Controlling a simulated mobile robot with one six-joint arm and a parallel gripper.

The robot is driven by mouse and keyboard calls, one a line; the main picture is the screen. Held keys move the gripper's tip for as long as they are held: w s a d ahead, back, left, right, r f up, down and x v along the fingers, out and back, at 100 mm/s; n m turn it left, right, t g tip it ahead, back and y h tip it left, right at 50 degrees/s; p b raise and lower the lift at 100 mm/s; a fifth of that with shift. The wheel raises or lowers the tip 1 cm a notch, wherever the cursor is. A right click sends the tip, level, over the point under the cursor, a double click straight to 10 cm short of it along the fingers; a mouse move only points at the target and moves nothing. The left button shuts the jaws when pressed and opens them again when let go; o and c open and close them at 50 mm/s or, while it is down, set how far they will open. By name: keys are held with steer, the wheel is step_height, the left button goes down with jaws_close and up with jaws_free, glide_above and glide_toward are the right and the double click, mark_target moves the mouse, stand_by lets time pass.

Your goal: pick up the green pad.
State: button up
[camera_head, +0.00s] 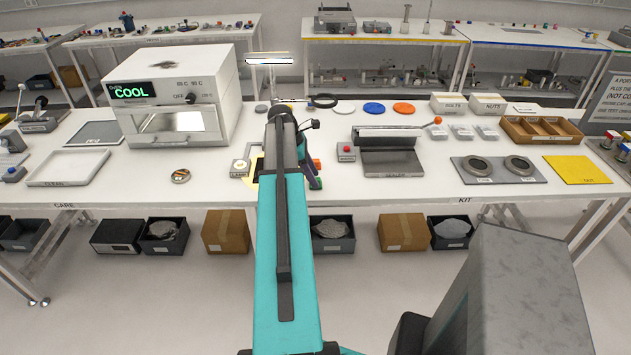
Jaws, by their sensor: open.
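My teal arm (287,260) reaches forward over the middle of the white table and hides part of the top behind it. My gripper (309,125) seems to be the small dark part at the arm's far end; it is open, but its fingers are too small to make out. I cannot pick out the green pad for sure. A small green patch (316,183) shows at the arm's right edge, below an orange part (317,165); I cannot tell what it belongs to. Round white, blue (374,107) and orange (403,108) discs lie along the back.
A white oven (172,95) and a tray (70,167) stand left. Right are a metal-topped unit (393,162), a grey plate with two round parts (498,169), a yellow mat (577,169) and a wooden tray (541,129). The front middle right is clear.

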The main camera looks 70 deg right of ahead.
steer(key=shift+s+f, duration=0.1)
steer(key=shift+f, duration=0.15)
stand_by(0.4)
jaws_close()
